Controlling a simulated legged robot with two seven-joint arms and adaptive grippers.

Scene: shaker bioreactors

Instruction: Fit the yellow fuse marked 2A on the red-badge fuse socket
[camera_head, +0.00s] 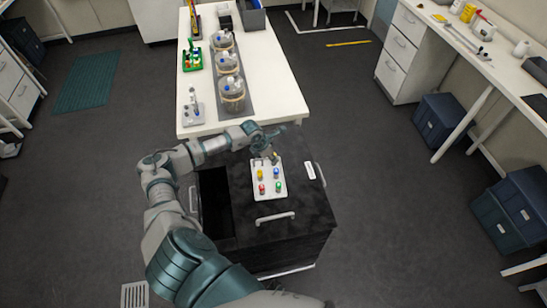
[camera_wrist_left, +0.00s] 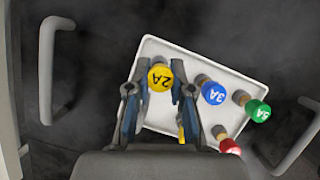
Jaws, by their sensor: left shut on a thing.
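The yellow fuse marked 2A (camera_wrist_left: 160,78) is between the fingers of my left gripper (camera_wrist_left: 158,88), which is shut on it, over the white tray (camera_wrist_left: 150,48). In the head view my left gripper (camera_head: 268,154) is at the far end of the white tray (camera_head: 268,196). Beside it are a blue fuse marked 3A (camera_wrist_left: 213,93), a green fuse marked 5A (camera_wrist_left: 258,110) and a red fuse (camera_wrist_left: 230,146). Another yellow piece (camera_head: 260,174) sits on the tray. My right gripper is out of view. I cannot make out a red-badge socket.
The tray lies on a black cabinet (camera_head: 285,232) with handles and an open dark recess (camera_head: 215,200). Beyond stands a white table (camera_head: 275,85) with several glass vessels (camera_head: 232,95), a green rack (camera_head: 192,60) and a small grey device (camera_head: 193,114).

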